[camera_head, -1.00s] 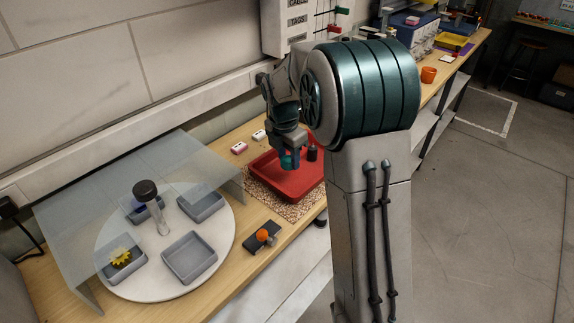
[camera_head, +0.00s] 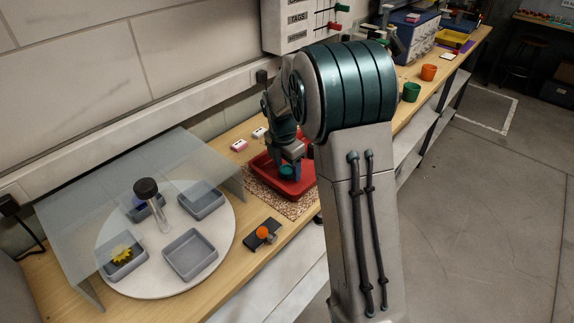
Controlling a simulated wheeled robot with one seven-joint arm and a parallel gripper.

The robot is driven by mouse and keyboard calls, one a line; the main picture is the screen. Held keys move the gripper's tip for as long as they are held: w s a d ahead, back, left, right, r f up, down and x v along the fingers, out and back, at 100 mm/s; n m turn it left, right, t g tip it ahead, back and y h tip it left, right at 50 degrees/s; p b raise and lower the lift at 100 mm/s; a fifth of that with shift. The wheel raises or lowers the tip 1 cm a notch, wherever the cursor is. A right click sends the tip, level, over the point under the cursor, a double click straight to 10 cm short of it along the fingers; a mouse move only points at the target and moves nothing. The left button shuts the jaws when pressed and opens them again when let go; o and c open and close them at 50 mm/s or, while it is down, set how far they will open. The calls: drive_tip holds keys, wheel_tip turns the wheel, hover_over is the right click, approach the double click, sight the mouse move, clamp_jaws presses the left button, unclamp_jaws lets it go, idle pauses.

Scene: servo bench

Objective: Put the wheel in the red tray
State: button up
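The red tray (camera_head: 263,178) sits on a speckled mat on the bench. My gripper (camera_head: 287,174) points down over the tray, low and near its inside. A teal round part shows at its tip; I cannot tell if this is a fingertip or a held thing. No thing is clearly recognisable as the wheel. A yellow toothed piece (camera_head: 121,254), perhaps a gear wheel, lies in a grey bin (camera_head: 128,266) on the white turntable (camera_head: 150,284), at the left. My arm hides the tray's right part.
A clear cover (camera_head: 85,222) stands over the turntable's back and left. A black knobbed post (camera_head: 146,190) rises from its middle. A black block with an orange knob (camera_head: 262,233) lies in front of the tray. Green (camera_head: 411,92) and orange cups (camera_head: 429,72) stand farther right.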

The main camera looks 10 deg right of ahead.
sight(284, 171)
drive_tip(key=shift+r, duration=0.1)
wheel_tip(284, 171, up, 11)
drive_tip(key=a, duration=0.1)
drive_tip(key=s+d+f+m+t+y, duration=0.1)
drive_tip(key=s+m+t, duration=0.1)
drive_tip(key=s+m, duration=2.2)
drive_tip(key=s, duration=0.3)
drive_tip(key=shift+s+d, duration=0.2)
drive_tip(key=shift+s, duration=0.15)
